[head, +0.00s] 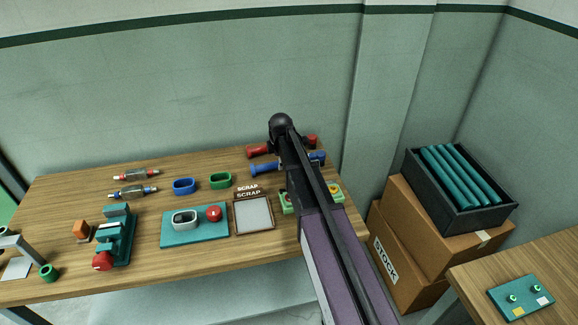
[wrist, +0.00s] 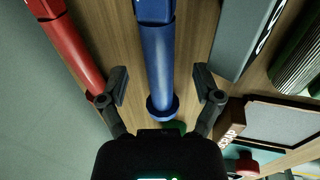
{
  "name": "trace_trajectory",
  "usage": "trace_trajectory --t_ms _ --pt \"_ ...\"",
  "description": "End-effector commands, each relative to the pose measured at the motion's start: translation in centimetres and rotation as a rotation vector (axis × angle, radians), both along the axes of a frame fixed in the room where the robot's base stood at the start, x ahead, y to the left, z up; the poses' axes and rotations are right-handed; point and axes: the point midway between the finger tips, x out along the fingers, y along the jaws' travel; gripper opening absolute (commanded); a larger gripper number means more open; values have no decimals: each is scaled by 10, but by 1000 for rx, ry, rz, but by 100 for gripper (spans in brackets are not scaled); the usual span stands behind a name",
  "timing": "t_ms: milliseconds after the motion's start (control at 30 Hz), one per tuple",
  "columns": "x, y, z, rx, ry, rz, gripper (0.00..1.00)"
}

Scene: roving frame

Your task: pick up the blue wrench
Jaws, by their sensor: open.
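The blue wrench (head: 267,169) lies near the back right of the wooden table, its middle hidden behind my arm in the head view. In the wrist view the blue wrench (wrist: 159,62) runs between the two fingers of my gripper (wrist: 160,86), with its flanged end towards the palm. My gripper is open, one finger on each side of the handle with a gap visible on both sides. I cannot tell its exact height above the handle. In the head view my gripper is hidden behind my arm.
A red tool (wrist: 70,48) lies left of the blue one in the wrist view, close to the left finger. A dark grey block (wrist: 243,38) stands on the right.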

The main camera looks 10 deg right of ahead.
Motion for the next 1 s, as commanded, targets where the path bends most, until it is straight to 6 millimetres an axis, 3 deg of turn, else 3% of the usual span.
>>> trace_trajectory --t_ms 100,400,1000 --pt "4 -1 -14 0 0 0 83" --pt "9 -1 -32 0 0 0 83" --pt "10 -1 -33 0 0 1 83"
